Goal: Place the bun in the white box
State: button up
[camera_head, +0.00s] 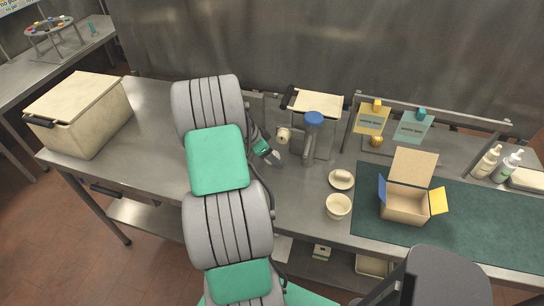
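A small pale, rounded item that looks like the bun (342,175) lies on a small cream saucer (333,184) right of the middle of the steel counter. No plainly white box shows. An open tan box (404,205) with a raised lid and blue and yellow side flaps stands on the green mat, right of the saucer. A large cream lidded box (92,124) stands at the counter's left end. My gripper (274,157) is over the counter, left of the saucer and apart from it. It is partly hidden behind my arm, and its finger opening is unclear.
A cream cup (338,207) stands just in front of the saucer. A blue-topped upright thing (313,125) and a pale round item (284,135) are near my gripper. Bottles (488,161) stand at the right. The green mat (465,225) has free room.

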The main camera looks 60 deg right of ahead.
jog(key=c, duration=1.5)
jog(key=shift+c, duration=0.2)
jog(key=shift+r, duration=0.15)
